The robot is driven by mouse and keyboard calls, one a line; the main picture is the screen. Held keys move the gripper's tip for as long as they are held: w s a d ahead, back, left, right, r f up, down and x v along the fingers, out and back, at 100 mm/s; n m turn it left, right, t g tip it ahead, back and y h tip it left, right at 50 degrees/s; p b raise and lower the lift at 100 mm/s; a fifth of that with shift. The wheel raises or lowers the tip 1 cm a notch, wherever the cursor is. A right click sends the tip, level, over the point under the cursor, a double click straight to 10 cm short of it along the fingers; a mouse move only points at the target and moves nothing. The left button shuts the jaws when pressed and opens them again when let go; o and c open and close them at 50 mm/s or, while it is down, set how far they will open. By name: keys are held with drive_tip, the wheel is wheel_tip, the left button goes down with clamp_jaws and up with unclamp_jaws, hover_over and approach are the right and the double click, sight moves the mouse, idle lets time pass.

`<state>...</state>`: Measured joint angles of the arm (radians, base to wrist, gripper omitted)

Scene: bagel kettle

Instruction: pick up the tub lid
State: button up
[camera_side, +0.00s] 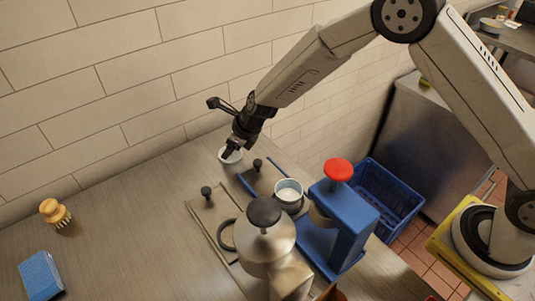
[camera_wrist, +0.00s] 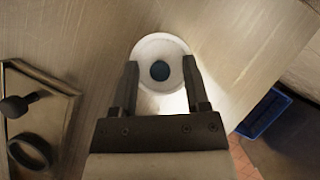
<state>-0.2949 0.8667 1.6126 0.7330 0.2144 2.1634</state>
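A white round piece with a dark round centre, which looks like the tub lid (camera_side: 233,158), lies on the metal counter near the wall. It also shows in the wrist view (camera_wrist: 145,48). My gripper (camera_side: 229,150) is just above it, pointing down. In the wrist view my gripper (camera_wrist: 160,66) is open, with one finger on each side of the dark centre (camera_wrist: 160,71) and a clear gap on both sides. The fingers hide part of the white rim. I cannot tell whether the fingertips touch the white piece.
Metal plates with black knobs (camera_side: 207,192) lie right beside the gripper. A small open pot with white contents (camera_side: 289,193), a blue press with a red knob (camera_side: 338,169) and a kettle (camera_side: 264,245) stand nearer. A brush (camera_side: 53,210) and blue sponge (camera_side: 40,275) lie left; the counter between is clear.

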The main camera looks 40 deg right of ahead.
sight(237, 157)
clamp_jaws()
drive_tip(key=shift+r, duration=0.1)
wheel_tip(237, 157, up, 10)
idle(0.8)
drive_tip(key=shift+s, duration=0.15)
idle(0.5)
drive_tip(key=s+d+r+n+g+y, duration=0.1)
drive_tip(key=s+n+g, duration=0.1)
drive_tip(key=s+n, duration=0.4)
drive_tip(key=s+d+r+n+g+y, duration=0.1)
drive_tip(key=s+n+g, duration=0.2)
drive_tip(key=s, duration=1.1)
drive_tip(key=n, duration=0.3)
drive_tip(key=shift+s+r+g+y, duration=0.3)
drive_tip(key=shift+s+y, duration=0.1)
